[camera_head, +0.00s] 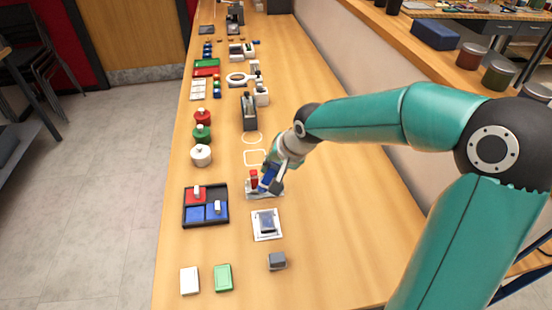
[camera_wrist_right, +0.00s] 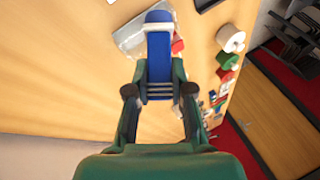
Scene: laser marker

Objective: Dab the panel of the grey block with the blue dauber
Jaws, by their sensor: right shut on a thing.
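My right gripper (camera_head: 275,172) is shut on the blue dauber (camera_head: 269,180), at the clear stand beside the red dauber (camera_head: 254,177). I cannot tell whether the blue dauber still touches the stand (camera_head: 262,195). In the right wrist view the blue dauber (camera_wrist_right: 158,62) lies between the fingers (camera_wrist_right: 160,92), its white-ringed end pointing away. The small grey block (camera_head: 277,262) sits on the bench near the front, apart from the gripper. Its panel is too small to make out. My left gripper is not in view.
A dark blue pad on a white plate (camera_head: 257,236) lies between the stand and the grey block. A black tray (camera_head: 206,226) with red and blue sections is at left. White (camera_head: 190,280) and green (camera_head: 223,278) blocks lie in front. The bench right of the grey block is clear.

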